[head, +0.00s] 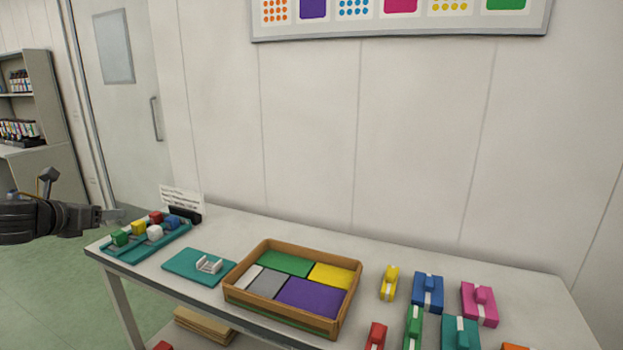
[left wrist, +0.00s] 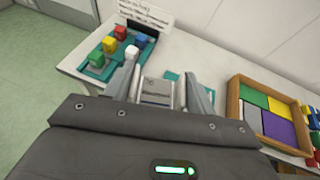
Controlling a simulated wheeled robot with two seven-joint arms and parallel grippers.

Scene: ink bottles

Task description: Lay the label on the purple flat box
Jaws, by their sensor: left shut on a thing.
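The purple flat box (head: 311,297) lies in a wooden tray and also shows in the left wrist view (left wrist: 277,128). My left gripper (head: 116,215) is at the far left, beside the table's left end and well away from the purple box. In the left wrist view its fingers (left wrist: 162,85) stand apart with a grey piece (left wrist: 158,92) between them. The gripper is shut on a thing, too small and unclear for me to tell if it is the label. A small white stand (head: 208,265) sits on a teal pad. My right gripper is not in view.
The wooden tray's rim (head: 252,301) encloses green, yellow, grey and white flat pieces beside the purple one. A teal rack (head: 150,246) with several coloured cubes and a text sign (head: 182,198) stand at the table's left. Several coloured blocks stand on the right.

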